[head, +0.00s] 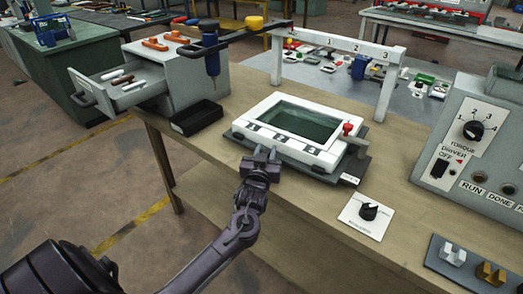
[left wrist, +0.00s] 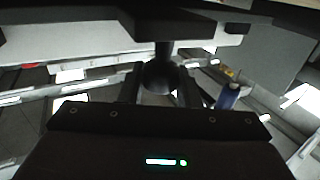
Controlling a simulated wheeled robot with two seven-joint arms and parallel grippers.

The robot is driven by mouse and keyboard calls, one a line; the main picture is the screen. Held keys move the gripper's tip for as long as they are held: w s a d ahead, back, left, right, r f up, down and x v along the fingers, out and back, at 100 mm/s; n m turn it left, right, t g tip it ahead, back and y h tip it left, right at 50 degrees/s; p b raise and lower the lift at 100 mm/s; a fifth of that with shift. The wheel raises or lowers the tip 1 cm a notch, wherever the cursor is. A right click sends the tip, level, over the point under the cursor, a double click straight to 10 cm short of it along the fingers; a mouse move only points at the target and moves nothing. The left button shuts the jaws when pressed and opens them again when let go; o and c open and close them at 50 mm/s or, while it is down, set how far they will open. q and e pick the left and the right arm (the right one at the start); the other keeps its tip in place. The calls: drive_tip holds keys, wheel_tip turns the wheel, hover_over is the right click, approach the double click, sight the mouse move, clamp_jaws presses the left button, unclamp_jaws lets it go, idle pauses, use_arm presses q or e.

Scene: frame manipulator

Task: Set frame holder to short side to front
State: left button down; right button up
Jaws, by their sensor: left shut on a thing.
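The frame holder is a dark base plate (head: 345,168) carrying a white frame (head: 328,157) with a dark green window (head: 303,124). It lies flat on the workbench, a long side with numbered dark marks towards my arm. A red-topped clamp (head: 347,129) stands at its right side. My left gripper (head: 262,154) is at that near long side, fingers at the holder's front edge. In the left wrist view its fingers (left wrist: 160,88) are closed around a dark round knob (left wrist: 158,72) on a short stem under a dark plate. The exact grip contact is partly hidden. My right gripper is not in view.
A white gantry (head: 343,46) numbered 1 to 3 stands behind the holder. A grey drawer cabinet (head: 190,85), a black tray (head: 196,118) and a hanging blue driver (head: 211,55) are left. A dial plate (head: 364,216) and control box (head: 470,140) are right.

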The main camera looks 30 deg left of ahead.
sight(279, 157)
use_arm(q)
drive_tip(key=d+n+y, duration=0.1)
drive_tip(key=d, duration=0.1)
drive_tip(key=d+n+g+y, duration=0.1)
drive_tip(key=d, duration=0.1)
drive_tip(key=shift+w+d+g+y, duration=0.2)
drive_tip(key=shift+g+y, duration=0.1)
drive_tip(key=shift+y, duration=0.1)
drive_tip(key=c, duration=1.1)
unclamp_jaws()
drive_tip(key=b+v, duration=0.1)
drive_tip(key=v, duration=0.6)
drive_tip(key=shift+s+d, duration=0.25)
drive_tip(key=shift+s, duration=0.05)
